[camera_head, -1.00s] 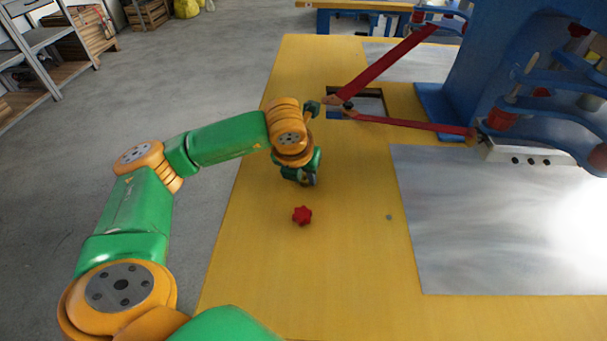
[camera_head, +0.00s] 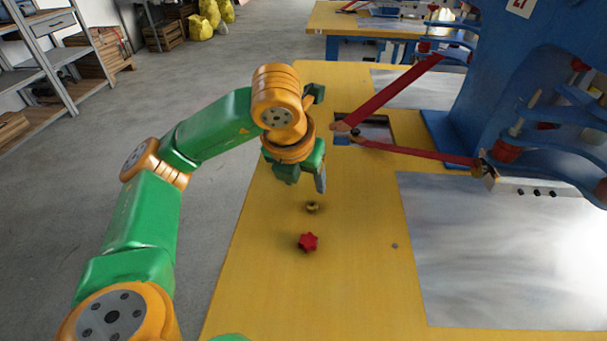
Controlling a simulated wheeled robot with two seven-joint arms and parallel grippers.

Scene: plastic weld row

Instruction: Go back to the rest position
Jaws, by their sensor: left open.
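My left gripper (camera_head: 304,177) hangs over the yellow table (camera_head: 345,285), fingers pointing down. It is open, and nothing shows between its fingers. A small brass-coloured piece (camera_head: 312,207) sits on the table just below the fingertips, apart from them. A red star-shaped knob (camera_head: 308,242) lies on the table nearer to me than the brass piece. My right gripper is not in view.
A blue machine (camera_head: 540,80) with red bars (camera_head: 400,90) stands at the right, beyond a shiny metal plate (camera_head: 490,260). A square opening (camera_head: 375,130) is in the table. A shelf (camera_head: 50,60) stands at far left. Open floor lies left of the table.

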